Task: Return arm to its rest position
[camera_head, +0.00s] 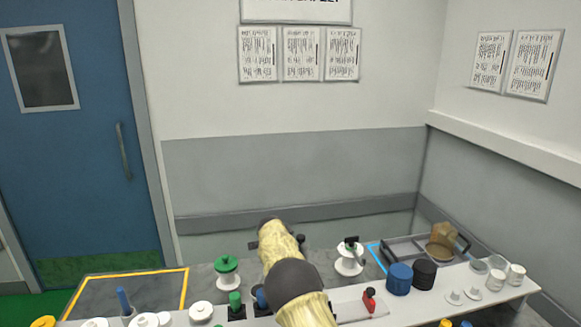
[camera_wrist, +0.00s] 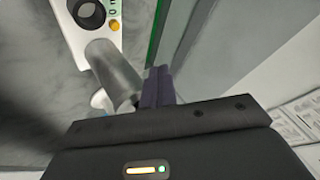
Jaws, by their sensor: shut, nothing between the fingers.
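My gripper (camera_wrist: 158,76) shows in the wrist view as two dark fingers pressed together, with nothing held between them. Its dark body fills the lower part of that view. In the head view my pale yellow arm with dark joints reaches up from the bottom centre over the worktop (camera_head: 230,268). The fingers cannot be made out there. A grey cylinder (camera_wrist: 115,70) appears beside the fingers in the wrist view, next to a white panel (camera_wrist: 98,32) with a round dark port. I cannot tell whether the fingers touch the cylinder.
Near my arm stand a green-topped item (camera_head: 226,265) and a white valve-like item (camera_head: 349,260). To the right are a blue cylinder (camera_head: 399,279), a black cylinder (camera_head: 424,273) and a grey tray (camera_head: 403,247). A yellow-outlined area (camera_head: 105,292) lies left. Open space lies above the worktop.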

